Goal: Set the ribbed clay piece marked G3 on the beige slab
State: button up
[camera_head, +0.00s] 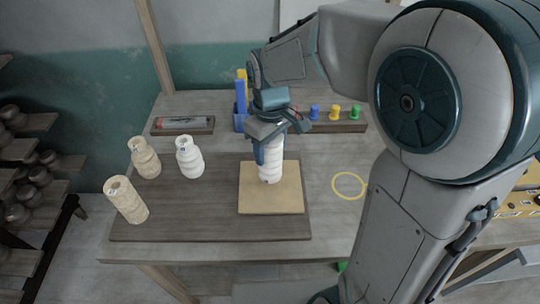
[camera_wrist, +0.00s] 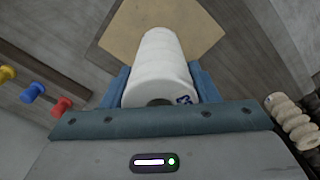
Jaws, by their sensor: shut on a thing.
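My gripper (camera_head: 268,138) is shut on a white ribbed clay piece (camera_head: 271,160), held upright over the beige slab (camera_head: 285,199). In the wrist view the white piece (camera_wrist: 160,65) sits between the two blue fingers, with a dark blue mark on its top rim that I cannot read fully. The beige slab (camera_wrist: 115,38) shows behind its lower end. In the head view its bottom appears at the slab's middle; I cannot tell whether it touches. The gripper hides part of its top.
A peg rack (camera_head: 340,125), a blue holder (camera_head: 240,122) and a tray (camera_head: 183,125) stand behind. A yellow ring (camera_head: 348,186) marks the clear table at right.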

jog(key=shift+f+p, duration=0.3)
jog(key=shift+f, duration=1.65)
jog(key=shift+f, duration=0.1)
jog(key=shift+f, duration=0.15)
jog(key=o, duration=1.5)
jog(key=shift+r, duration=0.2)
notch_tip(320, 180, up, 12)
jog(key=s+d+f+m+t, duration=0.1)
jog(key=s+d+m, duration=0.2)
jog(key=s+d, duration=0.1)
jog(key=s+d+f+m+t, duration=0.1)
jog(key=s+d+m, duration=0.1)
jog(key=s+d, duration=0.2)
jog(key=s+d+f+m+t, duration=0.1)
jog(key=s+d+m, duration=0.2)
jog(key=s+d, duration=0.1)
jog(key=shift+s+f+m+b, duration=0.2)
jog(key=shift+s+m+b, duration=0.1)
jog(key=shift+s+b, duration=0.1)
